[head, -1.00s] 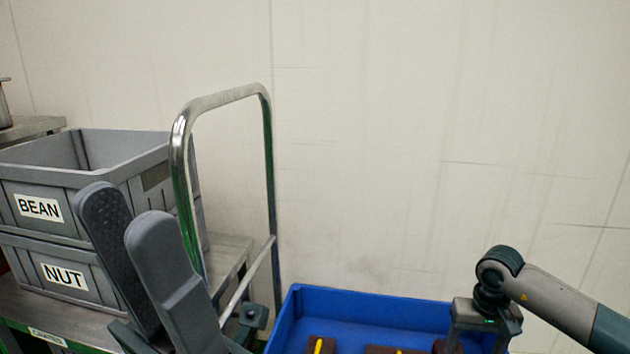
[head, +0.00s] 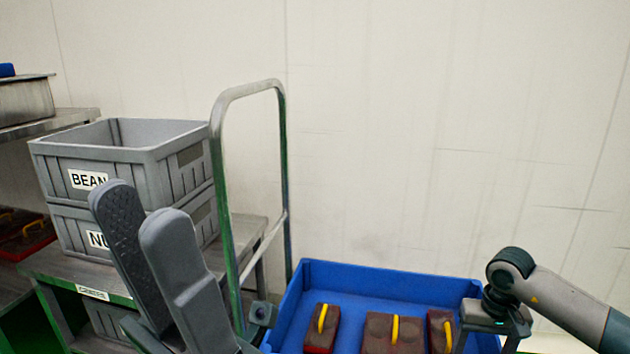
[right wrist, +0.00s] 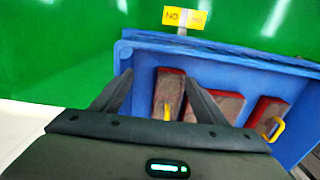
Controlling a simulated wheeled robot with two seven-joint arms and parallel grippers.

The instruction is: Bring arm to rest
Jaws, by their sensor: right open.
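My left gripper (head: 141,202) stands at the lower left of the head view, its two grey fingers pointing up. The fingers are apart, with a textured inner pad showing and nothing between them. My right arm comes in from the right, with its wrist over the right side of a blue tray (head: 390,278). In the right wrist view, my right gripper (right wrist: 158,80) has its fingers apart over the blue tray (right wrist: 225,55). A brown block with a yellow handle (right wrist: 171,88) shows between the fingers, but I cannot tell how far below.
The blue tray holds several brown blocks (head: 378,332) with yellow handles. A cart with a metal rail (head: 219,180) carries stacked grey crates (head: 120,150) labelled BEAN and, partly hidden, NUT. A shelf (head: 70,118) stands at the far left. The wall behind is bare.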

